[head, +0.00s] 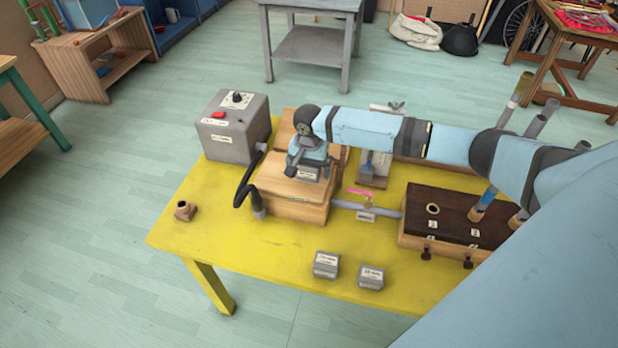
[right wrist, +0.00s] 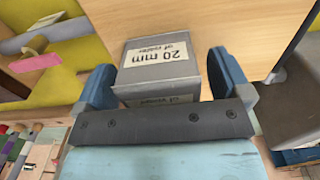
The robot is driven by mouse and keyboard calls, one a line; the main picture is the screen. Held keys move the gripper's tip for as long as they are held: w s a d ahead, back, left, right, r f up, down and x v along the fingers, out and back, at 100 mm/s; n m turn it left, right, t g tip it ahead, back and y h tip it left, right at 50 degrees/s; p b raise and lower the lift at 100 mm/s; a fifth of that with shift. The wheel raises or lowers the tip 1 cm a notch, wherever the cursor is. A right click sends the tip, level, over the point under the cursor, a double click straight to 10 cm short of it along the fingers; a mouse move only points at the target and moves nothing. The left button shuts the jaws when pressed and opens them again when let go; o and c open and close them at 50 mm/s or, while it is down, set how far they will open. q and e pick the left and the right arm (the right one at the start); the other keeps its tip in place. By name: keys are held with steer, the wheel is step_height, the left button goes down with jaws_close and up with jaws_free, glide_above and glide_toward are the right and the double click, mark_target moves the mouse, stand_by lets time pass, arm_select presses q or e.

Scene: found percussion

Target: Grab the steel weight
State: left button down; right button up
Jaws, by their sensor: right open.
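The steel weight (head: 307,174) is a grey block with a white label on the wooden bellows box (head: 297,207). In the right wrist view, the weight (right wrist: 158,60) shows a label reading "20 mm of water". My right gripper (head: 308,160) points down at the weight. In the right wrist view its blue fingers (right wrist: 160,72) are open, one on either side of the weight; whether they touch it I cannot tell. The gripper hides part of the weight in the head view. My left gripper is not in view.
Two grey labelled blocks (head: 326,264) (head: 371,277) stand at the yellow table's (head: 250,255) front. A grey control box (head: 233,130) with a black hose stands left of the bellows. A dark-topped wooden chest (head: 455,215) with tubes is at right. The table's front left is mostly clear.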

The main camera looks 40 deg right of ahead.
steer(key=shift+f, duration=0.1)
steer(key=c, duration=1.4)
